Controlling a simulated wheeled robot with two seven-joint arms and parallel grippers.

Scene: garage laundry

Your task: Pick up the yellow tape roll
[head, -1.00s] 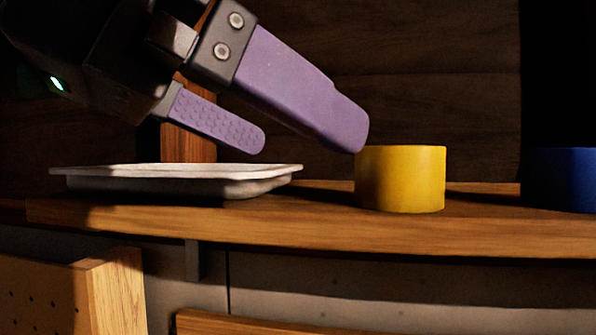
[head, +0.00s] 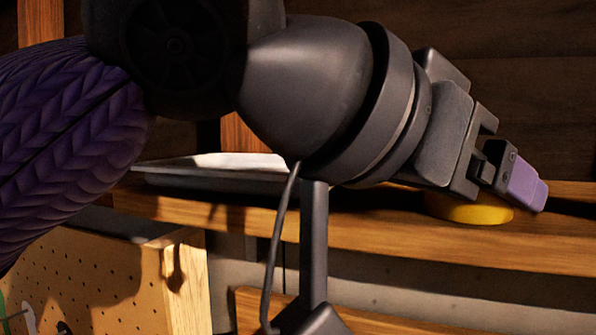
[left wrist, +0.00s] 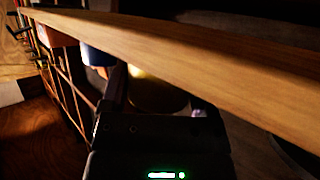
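The yellow tape roll (head: 470,211) rests on the wooden shelf (head: 400,235), its upper part hidden behind my left gripper (head: 500,190) in the head view. One purple finger shows at the roll's right side; the other is hidden there. In the left wrist view the roll (left wrist: 157,94) is mostly in shadow and lies between the two fingers, which stand apart on either side of it. My left gripper is open around the roll; whether the fingers touch it is too dark to tell. My right gripper is not in view.
A pale tray (head: 215,163) stands on the shelf at the left, partly behind my left arm. A blue roll (left wrist: 97,55) is near the yellow one in the left wrist view. A pegboard panel (head: 110,280) stands below the shelf. A dark plank wall is behind.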

